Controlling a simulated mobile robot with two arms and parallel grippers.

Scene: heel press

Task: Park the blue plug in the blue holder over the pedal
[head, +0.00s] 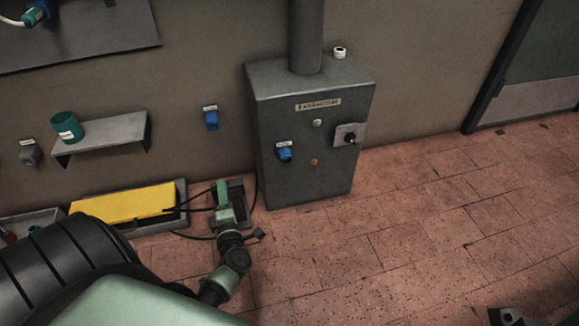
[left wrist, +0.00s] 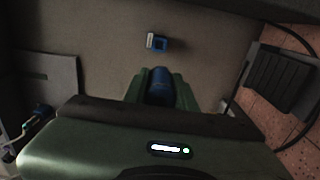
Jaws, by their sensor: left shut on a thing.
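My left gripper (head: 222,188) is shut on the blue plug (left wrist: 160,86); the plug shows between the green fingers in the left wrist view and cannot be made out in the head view. The blue holder (head: 211,119), with a white label above it, is on the wall over the dark pedal (head: 239,190). The holder also shows ahead of the plug in the left wrist view (left wrist: 160,43), apart from it. The pedal stands on the floor, partly behind my left gripper. Dark parts at the bottom right edge of the head view may be my right gripper; its jaws are unclear.
A grey cabinet (head: 311,140) with a blue socket (head: 285,153) stands right of the holder. Left are a shelf (head: 112,132) with a teal cup (head: 66,127), a grey holder (head: 31,154) and a yellow box (head: 123,203). Black cables run near the pedal.

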